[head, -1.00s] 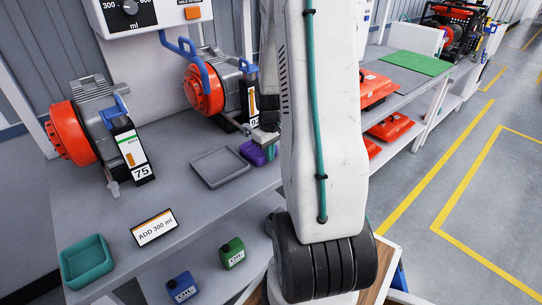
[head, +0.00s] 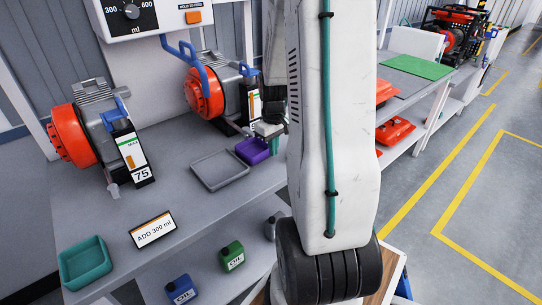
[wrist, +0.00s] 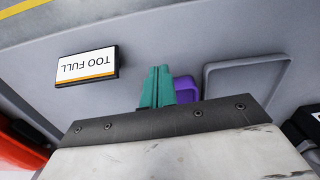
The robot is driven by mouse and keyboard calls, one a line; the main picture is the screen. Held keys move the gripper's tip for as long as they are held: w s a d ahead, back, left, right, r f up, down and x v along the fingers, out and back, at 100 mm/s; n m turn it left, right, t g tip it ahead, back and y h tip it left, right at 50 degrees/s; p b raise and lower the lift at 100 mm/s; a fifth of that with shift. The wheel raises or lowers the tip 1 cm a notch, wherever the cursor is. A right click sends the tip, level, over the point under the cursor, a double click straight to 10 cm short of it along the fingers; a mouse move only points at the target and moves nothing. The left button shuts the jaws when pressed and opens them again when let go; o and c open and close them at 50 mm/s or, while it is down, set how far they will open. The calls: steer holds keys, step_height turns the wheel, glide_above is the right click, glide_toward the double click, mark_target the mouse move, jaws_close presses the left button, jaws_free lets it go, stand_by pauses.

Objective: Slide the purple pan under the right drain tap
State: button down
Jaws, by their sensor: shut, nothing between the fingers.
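The purple pan (head: 253,151) sits on the grey bench by the foot of the right red-and-grey machine (head: 205,95), just right of a grey tray. The right machine's drain tap cannot be made out clearly; my gripper and arm are close to that spot. My gripper (head: 275,146) has teal fingers pointing down, shut and empty, at the pan's right side. In the wrist view the shut fingers (wrist: 157,86) partly cover the purple pan (wrist: 186,89); whether they touch it I cannot tell.
The grey tray (head: 194,165) lies left of the pan. A TOO FULL sign (wrist: 87,66) stands on the bench. The left machine (head: 75,135), an ADD 300 ml sign (head: 153,230) and a teal pan (head: 85,262) are further left. Oil cans (head: 232,256) stand below.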

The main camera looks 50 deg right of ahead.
steer(key=r, duration=0.5)
steer(key=shift+w+a+r, duration=0.1)
steer(key=shift+a+r, duration=0.1)
steer(key=shift+r, duration=0.1)
steer(key=c, duration=1.7)
jaws_free()
steer(key=shift+o, duration=0.8)
steer(key=a+r, duration=0.7)
steer(key=a, duration=0.3)
steer(key=shift+w+a+r+n, duration=0.15)
steer(key=shift+a+r+n, duration=0.1)
steer(key=shift+a+n, duration=0.15)
steer(key=s+a+r, duration=0.4)
steer(key=s+a, duration=0.3)
steer(key=a, duration=0.2)
steer(key=s+a+r+n+t, duration=0.1)
steer(key=s+a+r, duration=0.2)
steer(key=s+a, duration=0.4)
steer(key=a, duration=0.3)
steer(key=shift+s+a+r, duration=0.2)
steer(key=shift+a+r, duration=0.1)
steer(key=shift+r, duration=0.1)
steer(key=shift+d, duration=0.1)
